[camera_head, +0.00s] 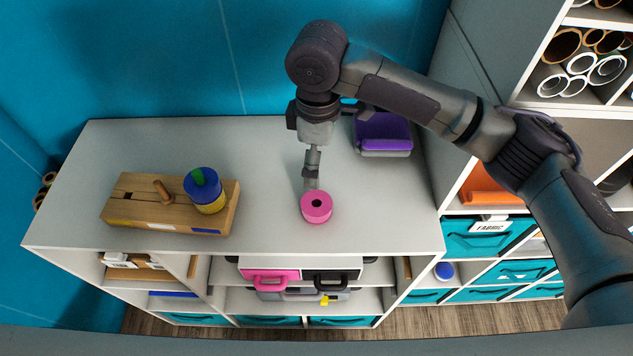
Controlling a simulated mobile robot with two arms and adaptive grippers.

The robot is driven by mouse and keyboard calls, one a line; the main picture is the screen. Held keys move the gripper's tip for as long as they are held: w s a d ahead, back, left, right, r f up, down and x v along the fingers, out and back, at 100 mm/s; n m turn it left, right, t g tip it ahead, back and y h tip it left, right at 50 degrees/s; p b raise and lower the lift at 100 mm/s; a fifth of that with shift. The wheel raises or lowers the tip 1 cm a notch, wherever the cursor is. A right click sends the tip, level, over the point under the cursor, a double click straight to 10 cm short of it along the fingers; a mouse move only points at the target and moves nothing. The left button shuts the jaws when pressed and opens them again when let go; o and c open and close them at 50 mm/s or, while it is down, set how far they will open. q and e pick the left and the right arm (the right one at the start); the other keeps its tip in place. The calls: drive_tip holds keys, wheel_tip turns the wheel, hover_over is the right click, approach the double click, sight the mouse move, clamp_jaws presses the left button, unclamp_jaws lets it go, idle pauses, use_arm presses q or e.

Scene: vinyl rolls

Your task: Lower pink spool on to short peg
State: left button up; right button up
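The pink spool (317,209) is upright near the front middle of the grey-white counter, its dark centre hole facing up. I cannot tell whether it rests on the counter or is slightly above it. My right gripper (311,184) points down at the spool's far rim. Its fingers look narrow, seen edge-on, and their tips meet or pass behind the rim, so their grip is unclear. The short peg (162,190) stands bare on a wooden block (130,207) at the left. A blue spool (202,184) sits above a yellow spool (211,205) around a green-topped peg. My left gripper is out of view.
A purple bin (382,132) stands at the back right of the counter (270,160). Counter between block and pink spool is clear. Below are shelves with pink (270,277) and black (331,278) cases. Shelving with rolls (581,64) stands at the right.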

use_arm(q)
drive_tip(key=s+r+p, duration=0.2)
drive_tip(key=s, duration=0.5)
use_arm(e)
approach(318, 204)
drive_tip(key=shift+s+f, duration=0.25)
drive_tip(key=shift+s, duration=0.25)
drive_tip(key=shift+s+f, duration=0.25)
drive_tip(key=shift+s, duration=0.25)
drive_tip(key=f, duration=0.2)
drive_tip(key=f+p, duration=0.1)
drive_tip(key=shift+w, duration=0.25)
wheel_tip(318, 204, down, 3)
drive_tip(key=shift+d+f+p, duration=0.1)
drive_tip(key=shift+f+p, duration=0.1)
drive_tip(key=shift+p, duration=0.3)
drive_tip(key=shift+f, duration=0.15)
drive_tip(key=c, duration=1.2)
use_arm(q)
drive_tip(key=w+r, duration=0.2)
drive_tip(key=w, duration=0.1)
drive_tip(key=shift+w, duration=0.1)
